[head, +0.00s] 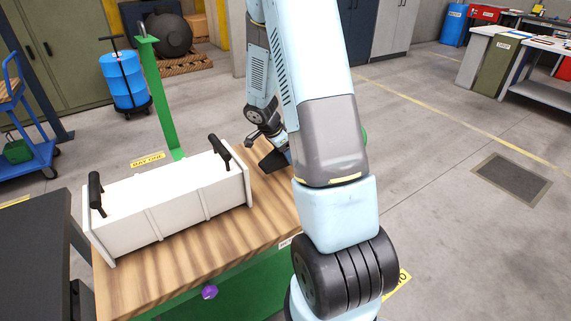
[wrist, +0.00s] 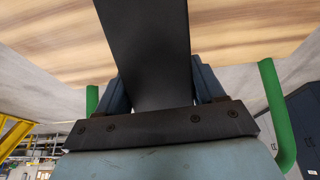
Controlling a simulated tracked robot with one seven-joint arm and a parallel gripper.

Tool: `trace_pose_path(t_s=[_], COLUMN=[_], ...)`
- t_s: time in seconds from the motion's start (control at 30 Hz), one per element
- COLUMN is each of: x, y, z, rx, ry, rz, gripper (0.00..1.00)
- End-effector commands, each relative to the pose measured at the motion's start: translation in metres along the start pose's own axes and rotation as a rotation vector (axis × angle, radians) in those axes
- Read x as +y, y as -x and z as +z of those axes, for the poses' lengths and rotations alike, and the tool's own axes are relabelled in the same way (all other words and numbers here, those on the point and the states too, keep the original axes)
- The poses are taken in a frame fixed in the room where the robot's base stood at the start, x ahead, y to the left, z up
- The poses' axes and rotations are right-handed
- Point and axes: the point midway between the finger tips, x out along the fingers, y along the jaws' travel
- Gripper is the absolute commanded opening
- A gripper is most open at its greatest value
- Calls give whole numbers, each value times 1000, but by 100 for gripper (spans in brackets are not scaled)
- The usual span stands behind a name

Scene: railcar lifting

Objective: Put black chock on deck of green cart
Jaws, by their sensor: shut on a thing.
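The green cart has a striped wooden deck (head: 165,273) on a green frame (head: 235,285). My gripper (head: 281,153) is at the far right part of the deck, partly hidden by my arm. It is shut on the black chock (head: 272,162), which shows as a dark wedge just over the wood. In the wrist view the black chock (wrist: 147,45) stands between the two fingers (wrist: 152,100), with the wooden deck (wrist: 240,30) behind it. I cannot tell whether the chock touches the deck.
A white box (head: 170,205) with two black upright handles fills the deck's left and middle. Bare wood lies in front of it. A green post (head: 162,100) rises behind the cart. A dark surface (head: 35,255) stands close at the left. The floor at the right is open.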

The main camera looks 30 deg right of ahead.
Motion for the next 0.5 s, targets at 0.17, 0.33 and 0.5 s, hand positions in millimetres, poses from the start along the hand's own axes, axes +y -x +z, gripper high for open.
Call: trace_pose_path(t_s=[0.17,0.33,0.5], x=[0,0,0], y=[-9,-29,-42], z=[3,11,16], rx=[1,1,1], ry=[0,2,0], rz=[0,2,0], gripper=[5,5,5])
